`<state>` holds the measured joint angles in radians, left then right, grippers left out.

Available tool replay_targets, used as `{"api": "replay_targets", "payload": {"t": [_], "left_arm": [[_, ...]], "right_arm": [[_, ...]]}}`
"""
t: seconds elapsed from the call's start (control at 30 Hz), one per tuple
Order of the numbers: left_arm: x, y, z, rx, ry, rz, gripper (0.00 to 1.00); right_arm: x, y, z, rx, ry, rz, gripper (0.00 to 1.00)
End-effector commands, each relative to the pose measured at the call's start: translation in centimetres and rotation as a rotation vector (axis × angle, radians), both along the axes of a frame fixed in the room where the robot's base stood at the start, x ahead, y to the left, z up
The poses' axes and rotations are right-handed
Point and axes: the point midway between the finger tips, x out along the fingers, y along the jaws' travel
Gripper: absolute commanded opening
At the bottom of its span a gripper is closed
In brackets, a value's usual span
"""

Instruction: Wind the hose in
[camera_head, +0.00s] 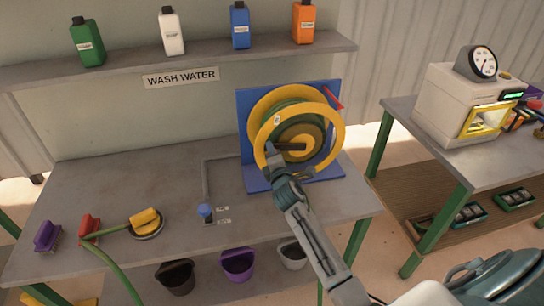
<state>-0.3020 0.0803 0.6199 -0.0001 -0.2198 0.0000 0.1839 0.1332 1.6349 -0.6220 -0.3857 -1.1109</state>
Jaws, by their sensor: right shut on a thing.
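The hose reel (335,128) has yellow rims and stands on a blue backplate (246,112) at the back right of the grey bench. Some green hose is wound on its drum. A dark crank (291,146) crosses the front of the reel. My right gripper (271,154) is at the crank's left end, shut on what looks like its handle; the arm hides the grip partly. My left gripper is out of view.
A blue knob valve (205,211) with a pipe sits mid-bench. Buckets hang under the front edge. Bottles stand on the shelf above. A second table (400,110) with a gauge machine (465,98) is at right.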

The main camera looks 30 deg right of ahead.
Motion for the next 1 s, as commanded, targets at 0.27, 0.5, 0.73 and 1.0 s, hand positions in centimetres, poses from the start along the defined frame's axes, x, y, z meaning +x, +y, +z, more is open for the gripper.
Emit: {"api": "replay_targets", "payload": {"t": [0.27,0.5,0.73,1.0], "left_arm": [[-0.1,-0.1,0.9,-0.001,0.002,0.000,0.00],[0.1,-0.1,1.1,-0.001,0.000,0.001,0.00],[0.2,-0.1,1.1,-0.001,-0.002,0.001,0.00],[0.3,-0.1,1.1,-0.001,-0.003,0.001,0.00]], "right_arm": [[-0.1,-0.4,1.6,0.111,-0.030,-0.001,0.00],[-0.1,-0.6,1.9,0.144,-0.037,-0.001,0.00],[-0.1,-0.6,1.9,0.147,-0.038,-0.001,0.00],[-0.1,-0.6,1.8,0.148,-0.037,-0.001,0.55]]}}
